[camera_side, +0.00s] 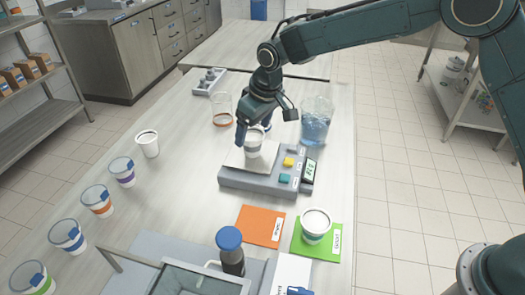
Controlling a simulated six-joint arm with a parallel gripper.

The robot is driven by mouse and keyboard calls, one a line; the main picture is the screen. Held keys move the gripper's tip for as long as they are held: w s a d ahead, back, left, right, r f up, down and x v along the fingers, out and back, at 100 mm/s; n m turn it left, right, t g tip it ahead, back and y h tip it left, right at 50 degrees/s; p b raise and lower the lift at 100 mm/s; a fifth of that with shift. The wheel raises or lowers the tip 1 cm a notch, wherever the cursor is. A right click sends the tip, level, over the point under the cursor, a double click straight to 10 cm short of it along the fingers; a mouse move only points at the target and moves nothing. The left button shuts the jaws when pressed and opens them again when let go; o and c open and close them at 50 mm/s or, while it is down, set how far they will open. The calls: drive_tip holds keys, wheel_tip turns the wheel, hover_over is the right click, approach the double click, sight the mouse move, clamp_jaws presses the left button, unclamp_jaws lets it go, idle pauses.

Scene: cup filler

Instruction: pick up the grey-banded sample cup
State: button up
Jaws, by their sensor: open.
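The grey-banded sample cup (253,147) is white with a grey band and stands upright on the pan of the grey scale (235,181). My gripper (254,130) is open and reaches down to the cup from above, one finger at its left side and the other at its upper right. I cannot tell whether the fingers touch the cup. The scale has a yellow button (288,162), a teal button (284,179) and a lit green display (309,171).
A beaker of blue liquid (315,127) stands close right of my gripper, and a beaker with reddish liquid (222,109) behind left. A white cup (315,226) stands on a green card (329,249) beside an orange card (260,226). Several lidded banded cups line the left edge; a blue-capped bottle (231,255) stands in front.

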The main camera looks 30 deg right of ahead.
sight(252, 134)
drive_tip(key=shift+x, duration=1.4)
drive_tip(key=c, duration=1.1)
drive_tip(key=shift+r, duration=0.2)
wheel_tip(252, 134, up, 20)
drive_tip(key=shift+f, duration=0.15)
